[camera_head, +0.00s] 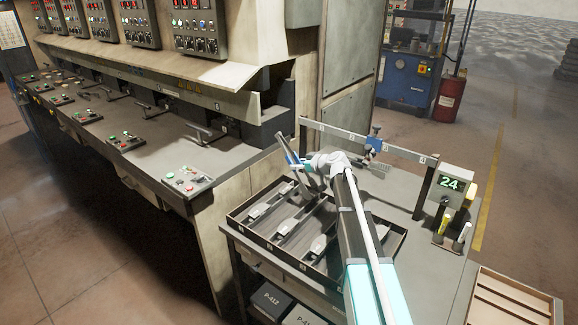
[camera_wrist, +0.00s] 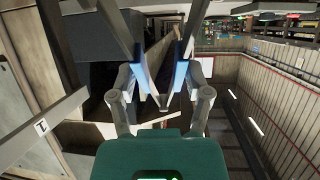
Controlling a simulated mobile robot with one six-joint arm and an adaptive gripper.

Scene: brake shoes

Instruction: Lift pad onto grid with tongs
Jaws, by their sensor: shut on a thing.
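My gripper (camera_head: 305,160) is above the back left part of a dark divided tray (camera_head: 262,240) in the head view. In the wrist view my gripper (camera_wrist: 163,75) has its blue-faced fingers shut on the dark metal tongs (camera_wrist: 122,28). The tongs form a V, with their two arms spread apart; they also show as a dark bar in the head view (camera_head: 281,146). Several small grey pads (camera_head: 258,210) lie in the tray's compartments. No pad is clearly seen between the tongs' arms. A dark ridged plate (camera_head: 374,168) behind my gripper may be the grid; I cannot tell.
A rail on posts (camera_head: 410,155) with a blue clamp crosses behind my arm. A display reading 24 (camera_head: 450,184) stands at the right, with yellow and white cylinders beside it. A press bench (camera_head: 150,150) borders the left. Bare tabletop lies right of the tray.

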